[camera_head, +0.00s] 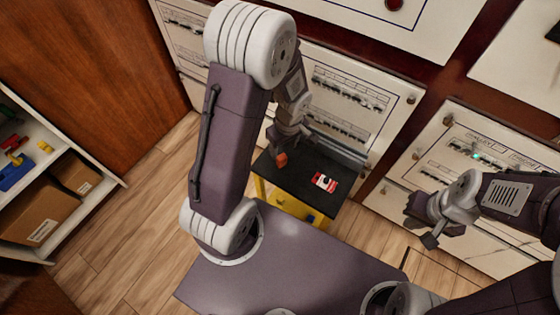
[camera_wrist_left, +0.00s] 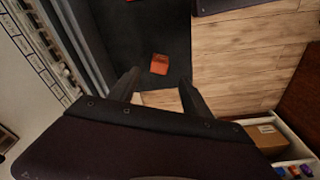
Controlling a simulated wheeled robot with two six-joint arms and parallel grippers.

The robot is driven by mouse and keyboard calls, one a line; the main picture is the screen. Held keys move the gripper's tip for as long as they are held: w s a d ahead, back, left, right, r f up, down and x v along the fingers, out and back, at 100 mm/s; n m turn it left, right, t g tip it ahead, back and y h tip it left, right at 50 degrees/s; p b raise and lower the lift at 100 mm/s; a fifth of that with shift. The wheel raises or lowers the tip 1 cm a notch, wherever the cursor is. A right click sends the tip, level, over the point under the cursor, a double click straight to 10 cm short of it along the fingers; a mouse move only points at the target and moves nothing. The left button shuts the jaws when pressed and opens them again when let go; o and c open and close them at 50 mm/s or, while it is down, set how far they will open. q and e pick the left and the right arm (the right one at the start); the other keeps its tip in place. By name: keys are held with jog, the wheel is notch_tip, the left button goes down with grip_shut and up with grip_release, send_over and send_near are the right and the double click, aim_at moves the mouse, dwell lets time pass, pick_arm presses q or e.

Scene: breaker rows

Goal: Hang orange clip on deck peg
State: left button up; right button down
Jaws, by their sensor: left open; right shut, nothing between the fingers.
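The orange clip (camera_head: 281,160) lies on the dark top of a small yellow cart, the deck (camera_head: 302,178), near its left edge. In the left wrist view the orange clip (camera_wrist_left: 159,64) lies just beyond the fingertips. My left gripper (camera_head: 283,143) is over the clip; in the left wrist view its fingers (camera_wrist_left: 158,86) are apart with nothing between them. My right gripper (camera_head: 430,238) is shut and empty, in front of the lower right cabinet panels. I cannot make out the deck peg.
A red and white item (camera_head: 324,182) lies on the deck. Breaker panels (camera_head: 350,100) stand behind it. A shelf (camera_head: 75,155) with cardboard boxes (camera_head: 42,212) and coloured items is at the left. Wooden floor (camera_head: 120,225) is clear between shelf and cart.

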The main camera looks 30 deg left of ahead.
aim_at(282, 157)
pick_arm(q)
notch_tip(282, 157, down, 4)
jog(key=shift+a+r+b, duration=0.15)
jog(key=shift+r+b, duration=0.05)
jog(key=shift+b, duration=0.7)
jog(key=shift+w+f, duration=0.15)
jog(key=shift+f, duration=0.05)
jog(key=f+b, duration=0.1)
jog(key=f, duration=0.2)
jog(key=f+b, duration=0.1)
jog(key=f, duration=0.1)
jog(key=shift+w+a+b, duration=0.2)
jog(key=shift+a+b, duration=0.1)
jog(key=shift+a, duration=0.1)
jog(key=shift+r, duration=0.1)
grip_shut()
